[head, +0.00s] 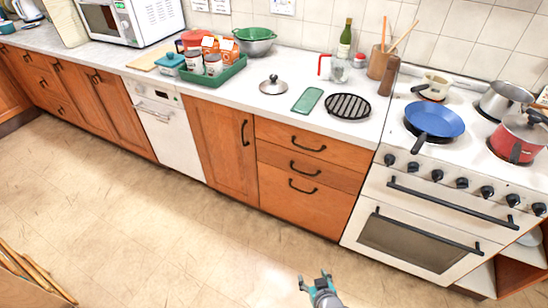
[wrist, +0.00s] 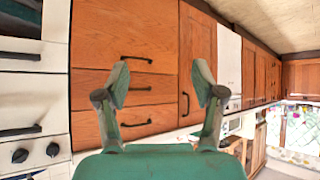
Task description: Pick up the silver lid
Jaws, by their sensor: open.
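The silver lid (head: 273,85) lies on the white countertop, knob up, between the green tray and the flat green rectangular item. My gripper (head: 315,280) is low at the bottom of the head view, over the floor in front of the cabinets and well away from the lid. In the wrist view my gripper (wrist: 162,85) has its two fingers spread apart with nothing between them, facing the wooden drawers and cabinet door. I cannot make out the lid in the wrist view.
A green tray (head: 213,75) with jars and cartons stands left of the lid. A green rectangular item (head: 307,101) and a black round grate (head: 348,106) lie to its right. The stove (head: 420,215) holds a blue pan (head: 435,118) and pots. The floor (head: 150,225) before the cabinets is clear.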

